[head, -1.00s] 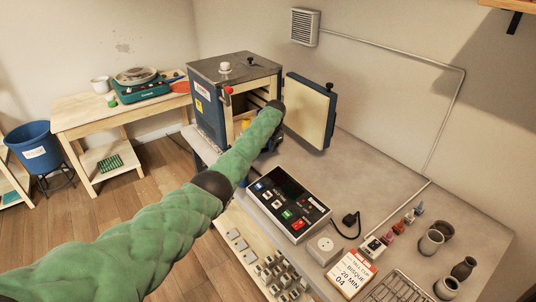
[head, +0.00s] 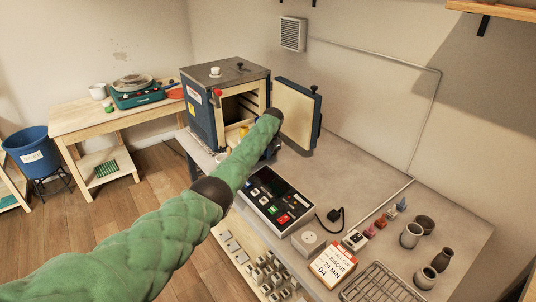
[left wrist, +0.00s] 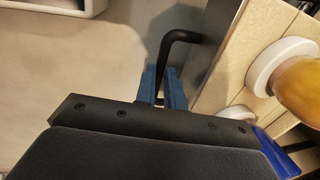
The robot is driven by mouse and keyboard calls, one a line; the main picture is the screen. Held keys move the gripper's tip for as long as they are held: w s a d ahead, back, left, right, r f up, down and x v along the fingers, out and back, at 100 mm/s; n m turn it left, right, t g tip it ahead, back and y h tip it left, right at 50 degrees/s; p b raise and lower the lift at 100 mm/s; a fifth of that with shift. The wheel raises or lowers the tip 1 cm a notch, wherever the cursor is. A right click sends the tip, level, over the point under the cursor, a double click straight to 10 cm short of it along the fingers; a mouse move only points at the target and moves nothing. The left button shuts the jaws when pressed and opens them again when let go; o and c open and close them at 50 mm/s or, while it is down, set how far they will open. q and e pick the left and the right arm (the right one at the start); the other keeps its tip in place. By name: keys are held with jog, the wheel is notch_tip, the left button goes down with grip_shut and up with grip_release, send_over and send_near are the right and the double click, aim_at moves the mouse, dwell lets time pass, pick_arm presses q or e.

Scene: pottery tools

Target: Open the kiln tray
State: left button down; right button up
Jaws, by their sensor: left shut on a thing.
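The blue kiln (head: 204,122) stands at the back of the grey table with its door (head: 296,110) swung open to the right. Yellow pieces (head: 243,131) show at its opening, partly hidden by my arm. In the left wrist view, the blue fingers of my left gripper (left wrist: 163,85) are shut on a bent black handle (left wrist: 179,36). Beside it is a pale slatted surface (left wrist: 258,30), apparently the kiln tray, carrying a white disc (left wrist: 280,62) and a yellow piece (left wrist: 302,88). My left arm hides most of the tray in the head view. My right gripper is not seen.
A control box (head: 273,200) sits in front of the kiln. A socket box (head: 309,240), a label card (head: 334,265), small bottles and dark pots (head: 411,235) stand to the right. The table's back middle is clear.

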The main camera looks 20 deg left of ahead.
pick_arm(q)
jog(key=c, duration=1.6)
grip_release()
jog(key=shift+r, duration=0.2)
jog(key=shift+o, duration=0.6)
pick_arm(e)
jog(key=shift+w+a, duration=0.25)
